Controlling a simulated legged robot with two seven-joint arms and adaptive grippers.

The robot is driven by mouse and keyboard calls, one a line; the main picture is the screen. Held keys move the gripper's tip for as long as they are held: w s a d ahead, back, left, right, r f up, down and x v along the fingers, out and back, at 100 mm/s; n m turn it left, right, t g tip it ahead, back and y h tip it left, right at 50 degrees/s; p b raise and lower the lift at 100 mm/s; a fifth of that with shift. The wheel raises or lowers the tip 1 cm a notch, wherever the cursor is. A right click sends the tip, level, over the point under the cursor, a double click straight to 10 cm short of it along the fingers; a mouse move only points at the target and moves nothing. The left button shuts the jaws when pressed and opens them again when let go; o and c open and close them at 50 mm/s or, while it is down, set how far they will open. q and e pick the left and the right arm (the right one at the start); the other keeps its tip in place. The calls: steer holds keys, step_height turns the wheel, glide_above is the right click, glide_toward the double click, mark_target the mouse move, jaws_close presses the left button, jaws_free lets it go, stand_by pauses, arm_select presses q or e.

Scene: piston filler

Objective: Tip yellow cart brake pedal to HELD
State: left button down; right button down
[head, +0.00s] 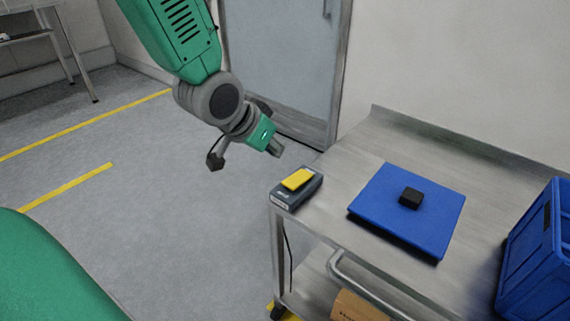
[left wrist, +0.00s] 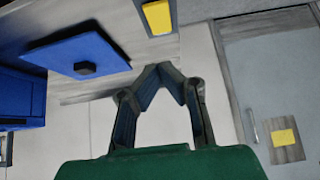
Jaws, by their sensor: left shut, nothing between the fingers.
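The yellow brake pedal (head: 297,179) sits on a dark grey box (head: 284,199) at the near left corner of the metal cart (head: 345,165). The pedal looks slightly tilted on its box; small marks on the box front are too small to read. It also shows at the top of the left wrist view (left wrist: 157,17). My left gripper (head: 275,150) is shut and empty, above and a little left of the pedal, apart from it. Its fingertips meet in the left wrist view (left wrist: 160,68). My right gripper is not in view.
A blue board (head: 385,222) with a black block (head: 411,197) lies on the cart top, right of the pedal. A blue crate (head: 538,250) stands at the right. A cart handle (head: 365,290) juts out in front. A grey door (head: 285,65) stands behind.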

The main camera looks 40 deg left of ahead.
arm_select(q)
steer(key=b, duration=0.3)
glide_above(292, 182)
steer(key=s, duration=0.1)
step_height(292, 182, down, 7)
steer(key=shift+a+f, duration=0.1)
steer(key=shift+f, duration=0.05)
step_height(292, 182, down, 2)
steer(key=shift+f, duration=0.25)
steer(key=shift+f+b, duration=0.45)
steer(key=shift+f, duration=0.3)
steer(key=shift+s, duration=0.1)
steer(key=shift+s+f, duration=0.1)
steer(key=shift+f, duration=0.25)
steer(key=shift+r+p, duration=0.9)
steer(key=shift+p, duration=0.2)
